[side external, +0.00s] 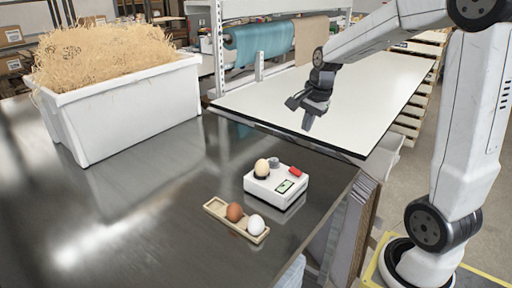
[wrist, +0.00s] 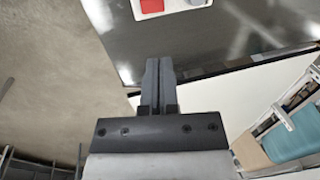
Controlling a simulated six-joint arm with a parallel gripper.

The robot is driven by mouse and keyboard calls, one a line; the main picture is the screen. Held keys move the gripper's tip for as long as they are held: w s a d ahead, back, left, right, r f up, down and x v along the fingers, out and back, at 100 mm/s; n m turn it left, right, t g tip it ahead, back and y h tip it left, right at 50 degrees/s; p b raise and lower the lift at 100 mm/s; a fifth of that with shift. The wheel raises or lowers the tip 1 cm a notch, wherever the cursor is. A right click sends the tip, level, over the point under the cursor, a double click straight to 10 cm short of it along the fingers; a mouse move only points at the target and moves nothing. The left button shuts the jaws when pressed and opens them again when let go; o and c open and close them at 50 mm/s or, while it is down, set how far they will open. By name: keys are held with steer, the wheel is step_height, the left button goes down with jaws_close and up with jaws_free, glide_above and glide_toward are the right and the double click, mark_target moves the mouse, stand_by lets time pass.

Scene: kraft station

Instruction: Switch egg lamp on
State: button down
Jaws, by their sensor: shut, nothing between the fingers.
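The egg lamp is a small white box (side external: 262,190) on the dark metal table, with a red switch (side external: 295,172), a grey knob (side external: 273,162) and a small green display (side external: 285,187). A cream egg (side external: 262,167) sits in a dark cup on it. My gripper (side external: 307,122) hangs above the white bench, behind and to the right of the lamp, apart from it. Its fingers are shut and empty in the wrist view (wrist: 158,62). There the red switch (wrist: 152,5) shows only partly at the top edge, beyond the fingertips. I cannot tell the switch's position.
A wooden tray (side external: 217,207) in front of the lamp holds a brown egg (side external: 234,212) and a white egg (side external: 256,224). A large white bin (side external: 130,115) of straw stands at the left. The metal table (side external: 150,220) is otherwise mostly clear.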

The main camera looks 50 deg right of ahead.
mark_target(292, 168)
steer(key=shift+f, duration=0.15)
steer(key=shift+x, duration=6.85)
steer(key=shift+w, duration=0.1)
